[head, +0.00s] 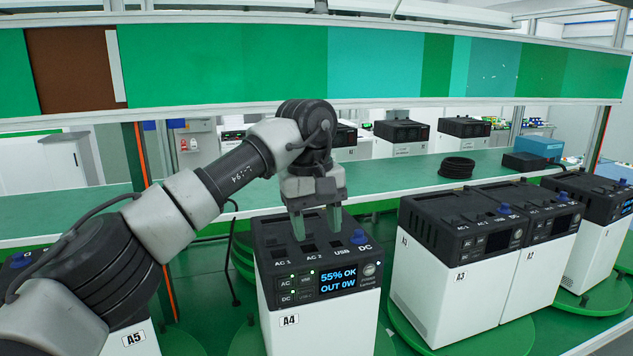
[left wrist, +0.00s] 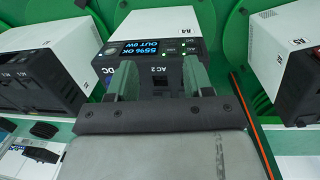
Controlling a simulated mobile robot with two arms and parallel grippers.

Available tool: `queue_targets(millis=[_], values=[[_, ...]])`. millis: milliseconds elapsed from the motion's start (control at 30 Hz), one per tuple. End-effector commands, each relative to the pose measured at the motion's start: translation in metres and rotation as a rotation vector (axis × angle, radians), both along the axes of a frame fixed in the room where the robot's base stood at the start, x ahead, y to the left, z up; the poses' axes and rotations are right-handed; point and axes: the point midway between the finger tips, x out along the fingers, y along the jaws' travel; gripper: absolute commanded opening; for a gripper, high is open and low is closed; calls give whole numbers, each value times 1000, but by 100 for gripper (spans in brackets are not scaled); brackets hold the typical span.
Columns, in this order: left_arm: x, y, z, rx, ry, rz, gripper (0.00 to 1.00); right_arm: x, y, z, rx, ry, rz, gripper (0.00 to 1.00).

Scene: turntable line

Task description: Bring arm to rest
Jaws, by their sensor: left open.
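My left arm comes in from the left in the head view, and its left gripper (head: 316,222) points down over the top of the power station labelled A4 (head: 318,270). The jaws are open, and I see nothing between them. A4 is a white box with a black top, sockets marked AC 1, AC 2, USB and DC, and a lit screen reading "55% OK OUT 0W". In the left wrist view the two green fingers (left wrist: 157,82) stand apart in front of A4 (left wrist: 160,45). Whether the fingertips touch its top I cannot tell. My right gripper does not show.
Power stations A3 (head: 440,270) and A2 (head: 525,250) stand to the right on a green turntable (head: 400,325). A5 (head: 130,340) is at lower left, partly behind my arm. A green bench behind holds a black cable coil (head: 457,167) and a blue box (head: 540,147).

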Motion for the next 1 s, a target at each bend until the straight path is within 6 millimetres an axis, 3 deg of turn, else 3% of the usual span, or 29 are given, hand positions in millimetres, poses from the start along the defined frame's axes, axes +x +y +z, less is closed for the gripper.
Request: queue_targets(millis=[233, 467, 600, 700, 767, 867, 1000], values=[[-10, -40, -36, -205, 60, 11, 51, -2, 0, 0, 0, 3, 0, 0], [-37, -100, -70, -566, 219, 96, 51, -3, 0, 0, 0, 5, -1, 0], [-64, -138, -76, -891, 434, 241, 51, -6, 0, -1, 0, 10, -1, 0], [-80, -153, -65, -1179, 691, 432, 51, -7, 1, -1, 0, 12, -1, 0], [-83, -152, -56, -1343, 874, 574, 51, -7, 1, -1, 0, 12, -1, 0], [-76, -130, -47, -1578, 1206, 840, 51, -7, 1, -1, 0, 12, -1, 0], [-54, -70, -62, -1826, 1713, 1253, 51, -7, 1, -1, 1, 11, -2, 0]])
